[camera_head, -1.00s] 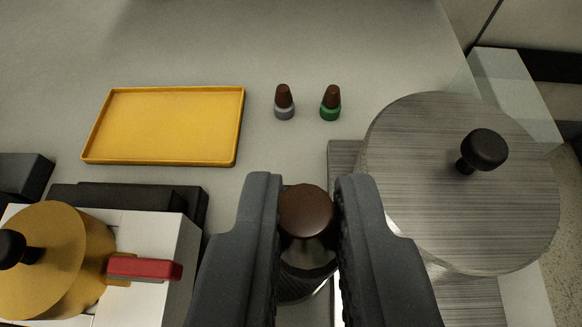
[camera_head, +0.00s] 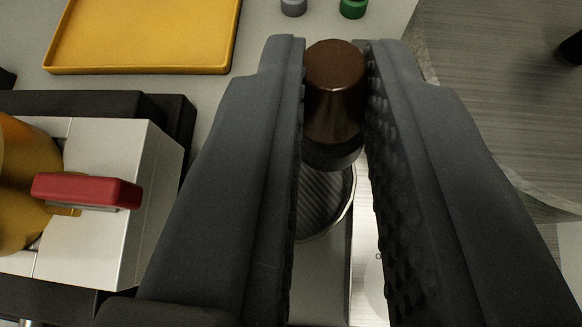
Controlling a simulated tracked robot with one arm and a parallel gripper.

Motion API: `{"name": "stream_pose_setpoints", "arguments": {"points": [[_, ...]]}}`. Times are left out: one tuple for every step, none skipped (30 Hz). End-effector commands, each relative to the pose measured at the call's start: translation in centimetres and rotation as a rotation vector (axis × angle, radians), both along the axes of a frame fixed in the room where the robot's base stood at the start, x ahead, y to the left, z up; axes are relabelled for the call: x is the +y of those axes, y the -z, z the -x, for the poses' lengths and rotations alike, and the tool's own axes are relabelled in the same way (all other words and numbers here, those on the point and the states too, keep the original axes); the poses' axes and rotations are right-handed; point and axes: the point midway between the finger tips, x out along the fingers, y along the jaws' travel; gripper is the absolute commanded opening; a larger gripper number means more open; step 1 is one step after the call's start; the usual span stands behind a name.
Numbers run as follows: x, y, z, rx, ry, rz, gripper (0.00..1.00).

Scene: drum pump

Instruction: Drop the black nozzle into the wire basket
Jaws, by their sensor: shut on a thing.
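My gripper (camera_head: 334,62) is shut on the black nozzle (camera_head: 335,95), which has a brown tapered body and a dark band at its lower end. The nozzle sits between the two fingertips. Below it is a round, dark, fine-meshed container with a shiny rim, which looks like the wire basket (camera_head: 325,207). The nozzle overlaps its far edge in the picture; I cannot tell the height gap. Part of the basket is hidden by the left finger and the nozzle.
A yellow tray (camera_head: 145,68) lies at the upper left. A grey nozzle (camera_head: 293,7) and a green nozzle (camera_head: 353,8) stand at the top edge. A white block with a red handle (camera_head: 87,191) is at left. A large brushed-metal lid (camera_head: 490,80) is at right.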

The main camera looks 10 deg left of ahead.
Motion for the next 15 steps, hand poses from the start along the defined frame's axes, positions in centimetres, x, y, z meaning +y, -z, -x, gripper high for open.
{"name": "stream_pose_setpoints", "arguments": {"points": [[-0.01,0.04,0.00,0.000,0.000,0.000,0.00],[-0.01,0.04,0.00,0.000,0.000,0.000,0.00],[-0.01,0.01,0.00,0.000,0.000,0.000,0.00],[-0.01,0.00,0.00,0.000,0.000,0.000,0.00],[-0.01,0.00,0.00,0.000,0.000,0.000,0.00],[-0.02,-0.01,0.00,0.000,0.000,0.000,0.00],[-0.01,-0.01,0.00,0.000,0.000,0.000,0.00],[-0.02,-0.01,0.00,0.000,0.000,0.000,0.22],[-0.02,-0.01,0.00,0.000,0.000,0.000,0.33],[-0.02,-0.01,0.00,0.000,0.000,0.000,0.39],[-0.02,-0.01,0.00,0.000,0.000,0.000,0.39],[-0.02,-0.01,0.00,0.000,0.000,0.000,0.39],[-0.03,0.00,0.00,0.000,0.000,0.000,0.39],[-0.03,0.00,0.00,0.000,0.000,0.000,0.39],[-0.02,-0.01,0.00,0.000,0.000,0.000,0.39]]}}
